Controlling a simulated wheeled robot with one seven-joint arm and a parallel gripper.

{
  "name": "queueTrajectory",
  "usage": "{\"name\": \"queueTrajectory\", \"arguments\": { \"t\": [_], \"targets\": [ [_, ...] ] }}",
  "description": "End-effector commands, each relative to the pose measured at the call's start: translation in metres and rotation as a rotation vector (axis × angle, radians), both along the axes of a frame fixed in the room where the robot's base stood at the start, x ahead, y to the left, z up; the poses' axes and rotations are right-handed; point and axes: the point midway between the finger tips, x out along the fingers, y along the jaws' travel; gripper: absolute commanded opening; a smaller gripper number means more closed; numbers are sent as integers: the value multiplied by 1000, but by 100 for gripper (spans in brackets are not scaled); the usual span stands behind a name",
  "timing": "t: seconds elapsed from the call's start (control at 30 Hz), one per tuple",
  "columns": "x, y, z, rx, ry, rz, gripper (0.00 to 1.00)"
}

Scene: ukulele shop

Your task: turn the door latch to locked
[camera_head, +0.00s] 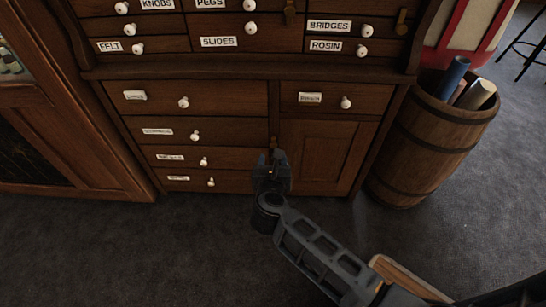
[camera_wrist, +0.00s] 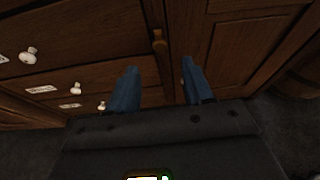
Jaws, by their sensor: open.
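The cabinet door (camera_head: 318,152) is a brown wooden panel at the lower right of the drawer cabinet, and it looks closed. A small brown latch (camera_head: 273,143) sits at the door's left edge, just above my gripper (camera_head: 271,158), which partly covers that area. In the wrist view the latch (camera_wrist: 159,40) stands roughly upright on the strip between the drawers and the door. My gripper (camera_wrist: 160,66) is open and empty, with its two blue fingers to the left and right below the latch. I see no contact with it.
Labelled drawers with white knobs (camera_head: 195,135) are left of the door, and another drawer (camera_head: 310,98) is above it. Similar latches (camera_head: 402,22) show higher up. A wooden barrel (camera_head: 420,140) with rolls stands at the right. The carpet (camera_head: 150,250) in front is clear.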

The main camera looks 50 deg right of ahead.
Motion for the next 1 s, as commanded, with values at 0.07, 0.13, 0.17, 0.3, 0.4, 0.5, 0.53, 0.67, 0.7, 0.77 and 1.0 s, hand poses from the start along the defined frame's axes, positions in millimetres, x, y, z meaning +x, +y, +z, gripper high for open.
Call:
{"name": "queueTrajectory", "arguments": {
  "t": [0.07,0.13,0.17,0.3,0.4,0.5,0.53,0.67,0.7,0.77,1.0],
  "targets": [
    [5,-3,-6,23,-11,-13,51],
    [9,-8,-8,28,-13,-17,51],
    [11,-11,-10,28,-13,-17,51],
    [23,-26,-19,27,-14,-17,51],
    [32,-37,-24,25,-13,-16,51],
    [39,-47,-29,25,-12,-16,51],
    [41,-49,-30,25,-12,-16,51],
    [46,-56,-33,26,-12,-14,51],
    [47,-57,-33,25,-12,-13,51],
    [48,-58,-33,26,-12,-13,51],
    [48,-58,-33,25,-11,-12,49]
  ]
}}
